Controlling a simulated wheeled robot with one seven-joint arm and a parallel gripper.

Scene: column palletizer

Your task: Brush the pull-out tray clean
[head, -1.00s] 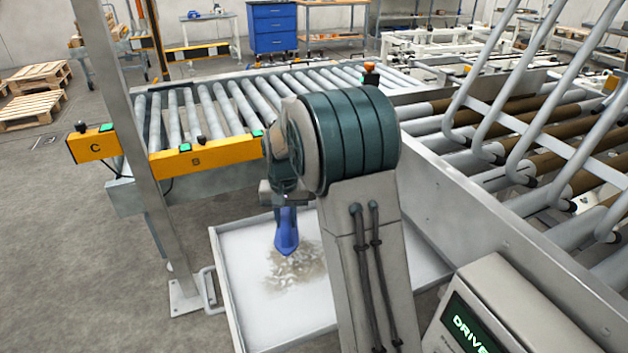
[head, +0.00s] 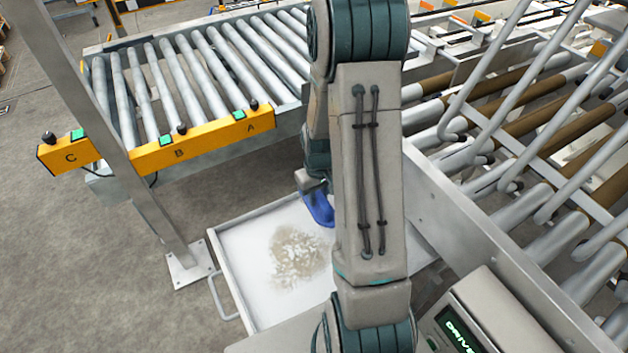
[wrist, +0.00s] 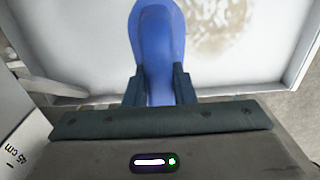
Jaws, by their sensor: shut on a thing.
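The pull-out tray (head: 245,237) is white and shallow, drawn out below the roller conveyor. A patch of brownish dirt with pale bits (head: 298,256) lies on its floor. The patch also shows at the top of the wrist view (wrist: 216,25). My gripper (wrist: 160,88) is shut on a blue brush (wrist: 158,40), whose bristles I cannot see. In the head view the brush (head: 319,208) is over the back part of the tray, beyond the dirt patch. My arm hides the tray's right part. I cannot tell whether the brush touches the tray.
The roller conveyor (head: 190,85) with its yellow button rail (head: 205,138) runs behind the tray. A steel post (head: 115,130) stands at the left. A side frame (head: 500,240) with bent bars is at the right. A DRIVE console (head: 480,310) stands at the front right.

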